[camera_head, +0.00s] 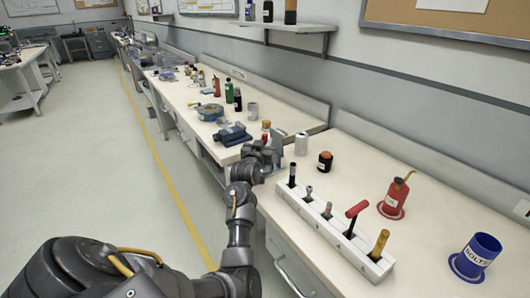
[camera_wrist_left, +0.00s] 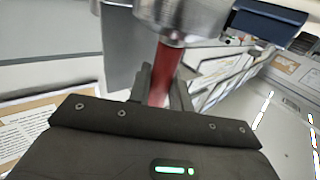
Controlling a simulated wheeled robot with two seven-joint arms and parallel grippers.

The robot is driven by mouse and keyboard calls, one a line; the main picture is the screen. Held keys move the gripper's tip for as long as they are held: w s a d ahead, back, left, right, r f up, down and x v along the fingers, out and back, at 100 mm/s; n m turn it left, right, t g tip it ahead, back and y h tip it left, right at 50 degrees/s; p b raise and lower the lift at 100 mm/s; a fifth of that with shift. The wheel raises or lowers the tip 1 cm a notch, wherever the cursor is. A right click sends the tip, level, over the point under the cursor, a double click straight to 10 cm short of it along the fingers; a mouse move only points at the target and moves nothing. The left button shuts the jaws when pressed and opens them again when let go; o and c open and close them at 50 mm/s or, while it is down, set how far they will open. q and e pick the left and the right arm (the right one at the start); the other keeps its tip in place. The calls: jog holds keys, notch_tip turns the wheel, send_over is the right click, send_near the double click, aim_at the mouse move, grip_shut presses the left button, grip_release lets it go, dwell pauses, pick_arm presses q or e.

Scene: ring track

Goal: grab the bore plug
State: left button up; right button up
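The bore plug looks to be the piece with a red handle (camera_wrist_left: 162,72) and a wide ribbed silver body (camera_wrist_left: 165,20) in the left wrist view. My left gripper (camera_wrist_left: 163,98) has one dark finger close against each side of the red handle and looks shut on it. In the head view this gripper (camera_head: 262,150) is at the near bench's far left corner, beside a grey upright bracket (camera_head: 278,147). An orange-red top (camera_head: 266,125) shows just above the gripper. The lower part of the plug is hidden there. My right gripper is not in view.
A white rack (camera_head: 340,240) with several upright tools stands along the near bench's front edge. Behind it are a white can (camera_head: 301,144), a dark jar (camera_head: 325,161), a red oil can (camera_head: 396,197) and a blue bolts cup (camera_head: 477,255). A blue device (camera_head: 232,134) lies on the farther bench.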

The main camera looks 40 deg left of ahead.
pick_arm(q)
jog(key=shift+c, duration=1.2)
grip_shut()
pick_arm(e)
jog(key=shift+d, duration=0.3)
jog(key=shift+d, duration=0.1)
pick_arm(q)
jog(key=shift+r, duration=0.6)
notch_tip(320, 180, up, 6)
jog(key=shift+s+f, duration=0.1)
jog(key=shift+s, duration=0.05)
jog(key=b+v, duration=0.1)
jog(key=v, duration=1.6)
jog(key=shift+s, duration=0.35)
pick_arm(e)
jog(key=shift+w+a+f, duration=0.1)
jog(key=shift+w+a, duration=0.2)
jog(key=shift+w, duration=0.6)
